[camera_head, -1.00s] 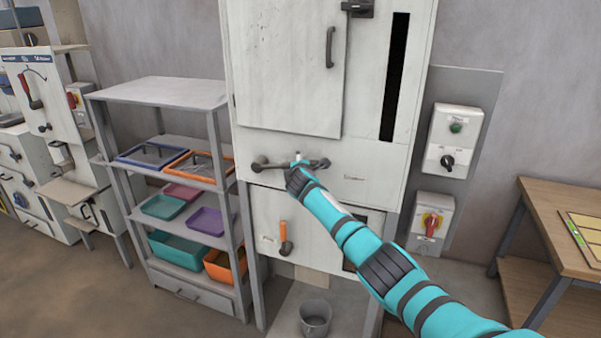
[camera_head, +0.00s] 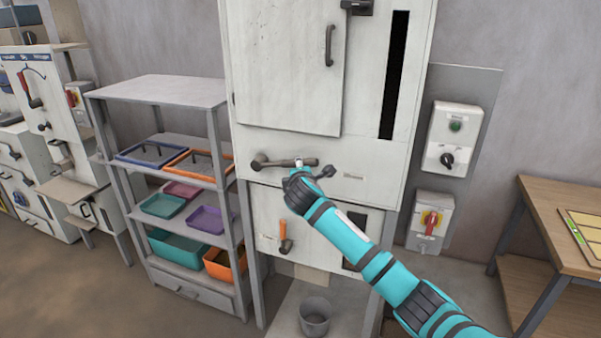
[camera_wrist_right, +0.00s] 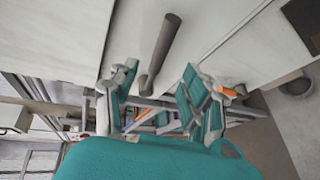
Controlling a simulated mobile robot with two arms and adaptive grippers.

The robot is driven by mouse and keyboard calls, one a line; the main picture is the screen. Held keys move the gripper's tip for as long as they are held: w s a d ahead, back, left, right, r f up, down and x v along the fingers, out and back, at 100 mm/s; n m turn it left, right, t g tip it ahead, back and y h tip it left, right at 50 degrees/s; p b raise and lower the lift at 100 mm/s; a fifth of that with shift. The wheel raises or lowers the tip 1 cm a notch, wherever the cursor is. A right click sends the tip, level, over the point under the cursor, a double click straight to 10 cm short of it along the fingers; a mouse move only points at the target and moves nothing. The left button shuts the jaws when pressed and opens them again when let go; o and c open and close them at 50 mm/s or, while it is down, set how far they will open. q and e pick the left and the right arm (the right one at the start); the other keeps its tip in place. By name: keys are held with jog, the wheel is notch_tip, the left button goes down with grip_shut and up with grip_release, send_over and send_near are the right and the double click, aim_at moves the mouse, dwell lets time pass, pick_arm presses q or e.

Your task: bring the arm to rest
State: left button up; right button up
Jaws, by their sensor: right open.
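My right arm is teal and comes in from the lower right in the head view. Its gripper (camera_head: 302,173) is just below the dark lever handle (camera_head: 285,162) on the front of the white cabinet (camera_head: 375,165). In the right wrist view the gripper (camera_wrist_right: 162,92) has its fingers spread wide. The lever handle (camera_wrist_right: 165,45) shows there beyond the fingers, with nothing gripped. In the head view the fingers are small and partly hidden, and I cannot tell how close they are to the handle. My left gripper is not in view.
A grey shelf (camera_head: 160,90) with coloured trays stands left of the cabinet. A lower orange-handled lever (camera_head: 283,235) and a grey bucket (camera_head: 315,317) sit below the arm. Switch boxes (camera_head: 455,135) and a wooden table (camera_head: 560,200) are on the right.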

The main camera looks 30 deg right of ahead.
dwell(0.3)
jog(key=s+a+f+m+g+y+b, duration=0.1)
jog(key=s+f+g, duration=0.15)
jog(key=f, duration=1.05)
jog(key=s+a+f+m+g+y, duration=0.15)
jog(key=s+f, duration=0.25)
jog(key=f, duration=1)
jog(key=s+a+f+m+g+y+b, duration=0.1)
jog(key=s+a+f, duration=0.1)
jog(key=s+f, duration=0.65)
jog(key=s+a+f+m+g+y, duration=0.1)
jog(key=s+f, duration=0.4)
jog(key=f, duration=0.7)
jog(key=s+a+f+m+g, duration=0.2)
jog(key=s+f, duration=0.5)
jog(key=s, duration=0.8)
jog(key=s+a+f+m+g+y+b, duration=0.1)
jog(key=s+f, duration=0.7)
jog(key=s, duration=0.8)
jog(key=s+a+f+m+g+y+b, duration=0.1)
jog(key=s+a+f+m+g, duration=0.2)
jog(key=s, duration=1.2)
jog(key=a+f+m, duration=0.1)
jog(key=a+f, duration=0.2)
jog(key=f, duration=0.2)
jog(key=shift+s, duration=0.2)
jog(key=shift+a+m, duration=0.1)
jog(key=shift+m, duration=0.15)
